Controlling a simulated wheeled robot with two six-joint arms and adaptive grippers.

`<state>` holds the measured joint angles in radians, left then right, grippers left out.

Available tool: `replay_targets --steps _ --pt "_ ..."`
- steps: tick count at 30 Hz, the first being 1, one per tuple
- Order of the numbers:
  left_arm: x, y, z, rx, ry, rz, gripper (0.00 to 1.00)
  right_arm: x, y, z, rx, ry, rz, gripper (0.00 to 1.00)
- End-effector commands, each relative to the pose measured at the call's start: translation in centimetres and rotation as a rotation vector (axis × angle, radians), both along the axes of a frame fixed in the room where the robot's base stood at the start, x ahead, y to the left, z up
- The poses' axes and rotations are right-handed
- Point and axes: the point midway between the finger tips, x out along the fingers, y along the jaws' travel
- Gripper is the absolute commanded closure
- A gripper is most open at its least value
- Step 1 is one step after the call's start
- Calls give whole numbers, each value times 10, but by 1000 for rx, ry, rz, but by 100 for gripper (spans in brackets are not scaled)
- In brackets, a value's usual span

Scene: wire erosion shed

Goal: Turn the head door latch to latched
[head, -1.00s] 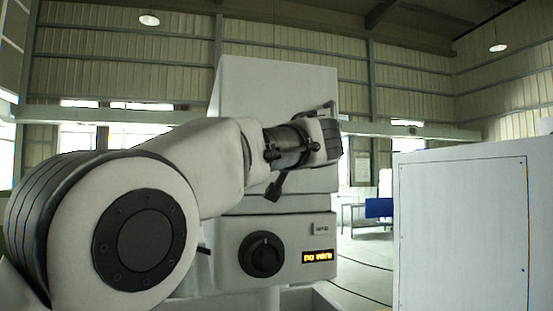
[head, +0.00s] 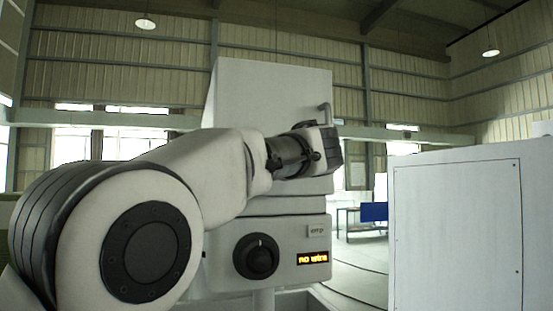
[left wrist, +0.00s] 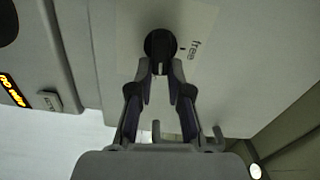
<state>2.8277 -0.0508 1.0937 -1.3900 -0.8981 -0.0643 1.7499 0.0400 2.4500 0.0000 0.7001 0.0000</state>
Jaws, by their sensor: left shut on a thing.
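The head door latch (left wrist: 160,42) is a round black knob on a pale plate marked "free" in the left wrist view. My left gripper (left wrist: 161,70) is shut on it, with a fingertip at each side of its lower part. In the head view my left wrist covers the latch and the fingertips, in front of the pale machine head (head: 270,100). The word "free" stands beside the knob, to its right in the wrist view. My right gripper is in neither view.
Below the head is a control box with a black rotary knob (head: 256,256) and an amber display (head: 313,258) reading "no wire". A bent grey handle (head: 325,112) sits just above my wrist. A large white cabinet (head: 455,230) stands at the right.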

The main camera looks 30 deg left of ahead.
Motion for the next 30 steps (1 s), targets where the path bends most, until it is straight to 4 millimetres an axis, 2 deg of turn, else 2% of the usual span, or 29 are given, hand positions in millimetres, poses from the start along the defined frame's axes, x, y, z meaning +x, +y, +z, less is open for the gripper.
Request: replay_targets --steps 9,25,26,27,28,30 --pt "0 0 -1 89 101 0 100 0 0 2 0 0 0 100" --pt "0 0 -2 106 121 0 100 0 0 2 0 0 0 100" --pt "0 0 -2 106 121 0 75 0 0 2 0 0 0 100" --pt "0 0 -2 106 121 0 61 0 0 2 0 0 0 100" --pt "0 0 -2 106 121 0 57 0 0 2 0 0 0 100" --pt "0 0 -2 105 120 0 57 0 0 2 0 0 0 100"
